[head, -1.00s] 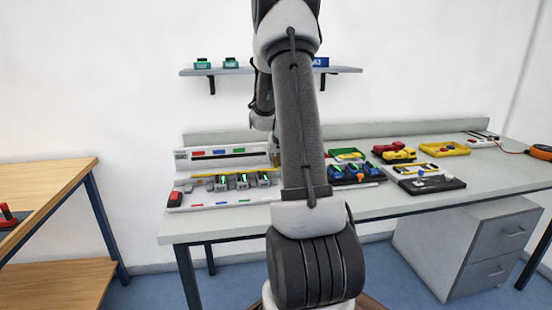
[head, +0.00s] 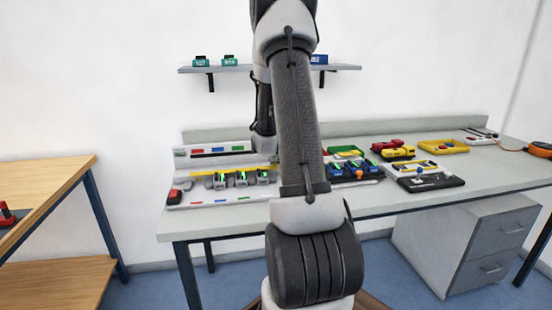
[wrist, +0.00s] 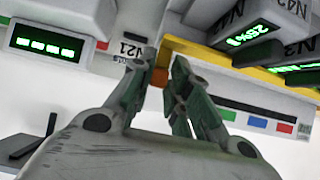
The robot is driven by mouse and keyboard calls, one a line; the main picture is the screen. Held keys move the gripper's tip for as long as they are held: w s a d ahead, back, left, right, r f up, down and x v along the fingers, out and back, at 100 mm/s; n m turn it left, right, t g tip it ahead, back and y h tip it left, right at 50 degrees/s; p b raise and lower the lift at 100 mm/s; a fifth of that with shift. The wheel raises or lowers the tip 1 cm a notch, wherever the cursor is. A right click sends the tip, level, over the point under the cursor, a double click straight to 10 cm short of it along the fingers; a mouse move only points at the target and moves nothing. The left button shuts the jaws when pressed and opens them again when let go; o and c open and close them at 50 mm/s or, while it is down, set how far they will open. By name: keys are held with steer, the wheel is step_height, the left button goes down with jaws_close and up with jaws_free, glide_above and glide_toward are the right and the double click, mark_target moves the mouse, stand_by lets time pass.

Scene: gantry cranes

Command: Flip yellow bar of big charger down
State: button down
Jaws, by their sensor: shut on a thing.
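The big charger (head: 225,203) is a long white unit on the grey table, with red, blue and green marks. Its yellow bar (head: 207,174) runs behind the tops of several grey batteries (head: 241,179) with green lit displays. In the wrist view the yellow bar (wrist: 205,52) crosses the upper middle, with an orange end piece near my fingers. My gripper (wrist: 162,60) is shut on the yellow bar at that end. In the head view my forearm hides the fingers. The bar's exact tilt is hard to tell.
A red button block (head: 174,196) sits at the charger's left end. A smaller charger with blue batteries (head: 350,172), yellow and red cases (head: 397,152) and a black tray (head: 432,183) lie to the right. A wall shelf (head: 275,69) hangs above.

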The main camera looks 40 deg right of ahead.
steer(key=c, duration=1.4)
jaws_free()
steer(key=shift+o, duration=0.2)
steer(key=v, duration=1.2)
